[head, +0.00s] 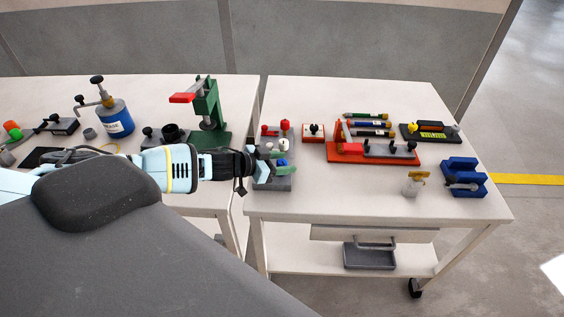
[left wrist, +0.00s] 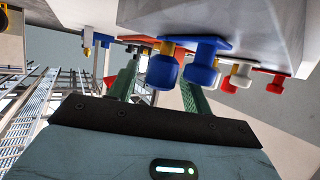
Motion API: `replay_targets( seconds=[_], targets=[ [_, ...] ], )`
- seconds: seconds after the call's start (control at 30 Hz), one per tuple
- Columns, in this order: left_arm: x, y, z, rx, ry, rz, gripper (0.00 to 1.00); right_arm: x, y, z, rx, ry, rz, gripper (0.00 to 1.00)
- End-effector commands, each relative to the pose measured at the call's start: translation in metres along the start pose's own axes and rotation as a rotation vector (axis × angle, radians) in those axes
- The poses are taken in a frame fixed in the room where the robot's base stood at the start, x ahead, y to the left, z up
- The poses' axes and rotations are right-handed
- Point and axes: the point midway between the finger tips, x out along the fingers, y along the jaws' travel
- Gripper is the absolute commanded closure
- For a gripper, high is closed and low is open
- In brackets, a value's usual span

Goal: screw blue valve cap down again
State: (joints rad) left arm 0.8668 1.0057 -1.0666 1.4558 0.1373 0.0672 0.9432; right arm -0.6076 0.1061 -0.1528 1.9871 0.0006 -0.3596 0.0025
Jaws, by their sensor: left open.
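A grey valve block (head: 272,184) stands at the left edge of the right table and carries coloured caps. A blue valve cap (head: 282,162) shows at my left gripper's tips. In the left wrist view, tilted well over, two blue caps show side by side, a nearer one (left wrist: 203,68) and another (left wrist: 163,73). My left gripper (head: 274,161) is open at the block, its green fingers (left wrist: 160,90) spread on either side of one blue cap. I cannot tell whether they touch it. My right gripper is in neither view.
White and red caps (left wrist: 241,72) sit beside the blue ones, close to the fingers. A green press (head: 208,112) stands behind my left arm. A red tool rack (head: 372,157) and a blue block (head: 463,178) stand to the right. The right table's front (head: 340,203) is clear.

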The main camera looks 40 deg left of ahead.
Motion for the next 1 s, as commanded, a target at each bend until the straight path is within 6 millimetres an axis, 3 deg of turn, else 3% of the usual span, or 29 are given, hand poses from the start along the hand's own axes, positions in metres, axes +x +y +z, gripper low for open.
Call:
replay_targets(
  seconds=[0.1,0.43,1.0],
  targets=[
    [-0.0001,0.0001,-0.0002,0.0,0.0,0.0,0.53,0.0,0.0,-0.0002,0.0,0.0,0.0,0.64],
    [-0.0002,0.0002,-0.0001,0.0,0.0,0.0,0.95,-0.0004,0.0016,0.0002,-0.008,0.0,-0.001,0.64],
    [0.0001,-0.0013,-0.0008,0.058,0.0,0.13,0.95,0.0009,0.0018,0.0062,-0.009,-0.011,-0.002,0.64]
  ],
)
